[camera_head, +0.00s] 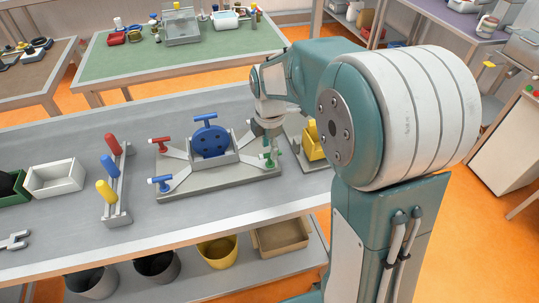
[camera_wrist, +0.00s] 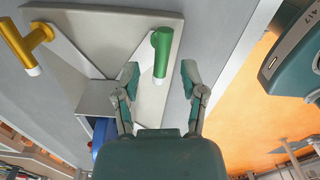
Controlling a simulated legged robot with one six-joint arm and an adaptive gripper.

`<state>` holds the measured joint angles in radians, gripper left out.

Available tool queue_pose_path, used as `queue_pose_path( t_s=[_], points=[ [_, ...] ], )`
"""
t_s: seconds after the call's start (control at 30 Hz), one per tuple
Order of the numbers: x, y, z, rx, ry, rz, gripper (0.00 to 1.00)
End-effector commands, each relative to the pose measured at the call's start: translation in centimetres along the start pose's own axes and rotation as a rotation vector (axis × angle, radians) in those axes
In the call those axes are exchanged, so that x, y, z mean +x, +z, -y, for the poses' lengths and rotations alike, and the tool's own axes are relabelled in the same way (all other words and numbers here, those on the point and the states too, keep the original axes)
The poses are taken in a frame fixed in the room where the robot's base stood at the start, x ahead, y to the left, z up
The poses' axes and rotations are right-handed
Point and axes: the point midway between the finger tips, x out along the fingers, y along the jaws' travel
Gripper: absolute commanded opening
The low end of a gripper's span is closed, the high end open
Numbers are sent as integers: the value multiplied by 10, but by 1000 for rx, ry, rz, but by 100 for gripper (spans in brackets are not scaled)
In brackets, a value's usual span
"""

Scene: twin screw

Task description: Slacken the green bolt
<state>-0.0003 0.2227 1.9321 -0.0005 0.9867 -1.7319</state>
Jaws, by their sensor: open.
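The green bolt (camera_wrist: 161,52) has a T-shaped handle with a white lower tip. In the wrist view it stands on an arm of a grey plate (camera_wrist: 110,20), at the top centre. My gripper (camera_wrist: 159,76) is open, one finger on each side of the line of the bolt. The bolt's white-tipped end lies between the fingertips, with gaps on both sides, so nothing is gripped. In the head view my gripper (camera_head: 268,140) is over the right end of the plate, and small green parts there are hard to tell apart.
A yellow bolt (camera_wrist: 28,42) stands at the plate's other corner. The plate also bears a blue wheel (camera_head: 210,141), a red bolt (camera_head: 161,142) and a blue bolt (camera_head: 163,183). A rack of coloured handles (camera_head: 119,190) stands to the left. A yellow-topped fixture (camera_head: 314,147) is right, partly hidden.

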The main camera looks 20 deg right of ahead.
Motion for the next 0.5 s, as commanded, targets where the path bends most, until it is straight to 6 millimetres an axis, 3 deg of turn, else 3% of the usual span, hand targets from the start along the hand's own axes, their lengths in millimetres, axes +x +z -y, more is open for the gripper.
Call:
queue_pose_path(
  t_s=[0.23,0.5],
  points=[
    [-52,0,-1,0,3,1,54],
    [-78,0,-1,0,-1,1,54]
  ],
)
